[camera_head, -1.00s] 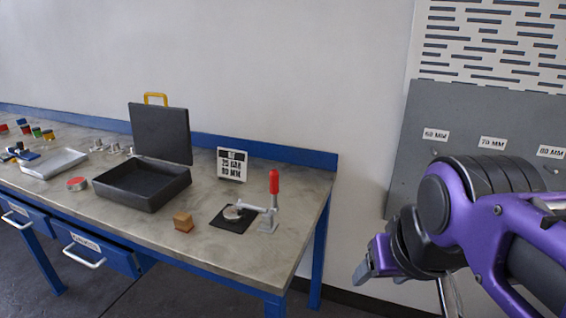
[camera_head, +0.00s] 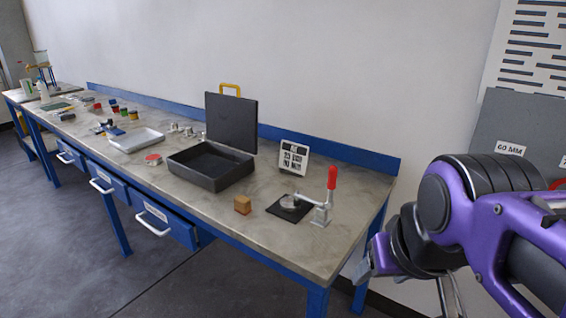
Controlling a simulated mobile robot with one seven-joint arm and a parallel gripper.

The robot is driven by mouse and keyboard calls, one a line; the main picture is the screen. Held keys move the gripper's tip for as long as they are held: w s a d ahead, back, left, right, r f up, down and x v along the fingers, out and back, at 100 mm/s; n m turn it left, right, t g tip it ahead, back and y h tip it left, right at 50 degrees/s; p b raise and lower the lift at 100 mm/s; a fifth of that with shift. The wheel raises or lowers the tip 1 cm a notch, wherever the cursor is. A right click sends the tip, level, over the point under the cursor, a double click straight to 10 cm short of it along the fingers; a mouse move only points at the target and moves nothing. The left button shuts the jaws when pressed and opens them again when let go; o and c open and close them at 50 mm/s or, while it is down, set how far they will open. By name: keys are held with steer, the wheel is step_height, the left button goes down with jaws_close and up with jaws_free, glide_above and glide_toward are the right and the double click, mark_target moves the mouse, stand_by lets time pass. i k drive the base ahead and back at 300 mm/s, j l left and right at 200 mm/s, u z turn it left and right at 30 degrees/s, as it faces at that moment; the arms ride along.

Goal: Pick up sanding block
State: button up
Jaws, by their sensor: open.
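A small tan-brown block (camera_head: 242,205), which looks like the sanding block, rests on the workbench top (camera_head: 215,212) near its front edge, between the open black case and the toggle clamp. My gripper (camera_head: 364,270) is at the lower right, in front of the bench's right end and well apart from the block. It is open and appears empty; its far finger is mostly hidden by its purple and black body.
A black case (camera_head: 214,181) with its lid raised stands behind and left of the block. A white tray (camera_head: 137,139) and small items lie further left. Floor is free before the bench.

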mark_target(242, 204)
steer(key=i+j+z, duration=0.1)
steer(key=z, duration=0.3)
steer(key=j+z, duration=0.8)
steer(key=j, duration=1.2)
steer(key=i, duration=0.05)
